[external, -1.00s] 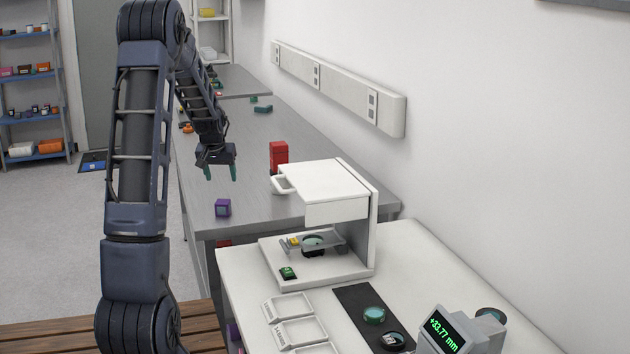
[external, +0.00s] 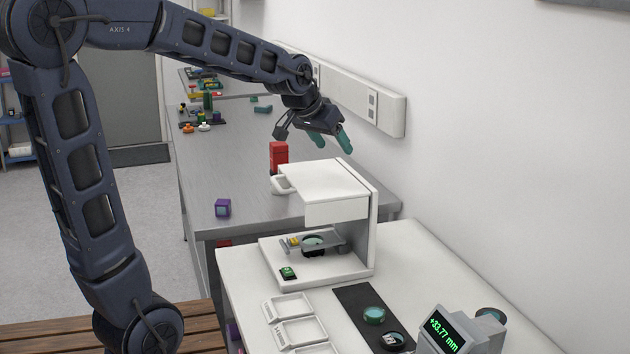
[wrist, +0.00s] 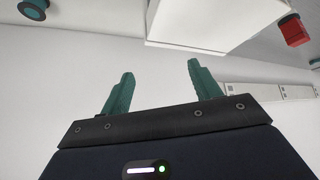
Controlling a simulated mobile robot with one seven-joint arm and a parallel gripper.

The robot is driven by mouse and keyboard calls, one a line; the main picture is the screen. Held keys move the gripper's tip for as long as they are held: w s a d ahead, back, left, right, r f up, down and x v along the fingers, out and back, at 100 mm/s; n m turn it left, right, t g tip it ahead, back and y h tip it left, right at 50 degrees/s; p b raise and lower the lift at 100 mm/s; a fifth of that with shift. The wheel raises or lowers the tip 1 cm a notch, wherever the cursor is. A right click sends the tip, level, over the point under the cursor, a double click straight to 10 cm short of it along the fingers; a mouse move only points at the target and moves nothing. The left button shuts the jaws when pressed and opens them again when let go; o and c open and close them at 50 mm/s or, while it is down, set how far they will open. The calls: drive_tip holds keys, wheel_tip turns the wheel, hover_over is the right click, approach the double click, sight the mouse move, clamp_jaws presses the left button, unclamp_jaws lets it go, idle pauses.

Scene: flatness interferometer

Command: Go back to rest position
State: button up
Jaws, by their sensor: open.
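My gripper (external: 333,139) is raised in the air above the far grey bench, near the wall, behind the white interferometer housing (external: 325,182). Its two green fingers are apart with nothing between them. In the wrist view my gripper (wrist: 157,88) also shows open and empty, with a white surface beyond it. The housing's edge appears at the top of the wrist view (wrist: 205,25).
A red block (external: 279,153) stands behind the housing and a purple cube (external: 223,207) on the grey bench (external: 255,197). A wall socket rail (external: 385,105) runs close to my gripper.

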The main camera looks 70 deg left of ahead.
drive_tip(key=s+d+m+g+h, duration=0.1)
drive_tip(key=s+d+m, duration=0.1)
drive_tip(key=s+d, duration=0.5)
drive_tip(key=s+d+m+h, duration=0.1)
drive_tip(key=s+d, duration=0.2)
drive_tip(key=d, duration=0.7)
drive_tip(key=s+d+f+m+g+h, duration=0.1)
drive_tip(key=s+d+f+m, duration=0.2)
drive_tip(key=s+d, duration=0.4)
drive_tip(key=s+f, duration=0.1)
drive_tip(key=s, duration=0.3)
drive_tip(key=shift+s+d+f, duration=0.2)
drive_tip(key=shift+d+f, duration=0.1)
drive_tip(key=shift+d, duration=0.1)
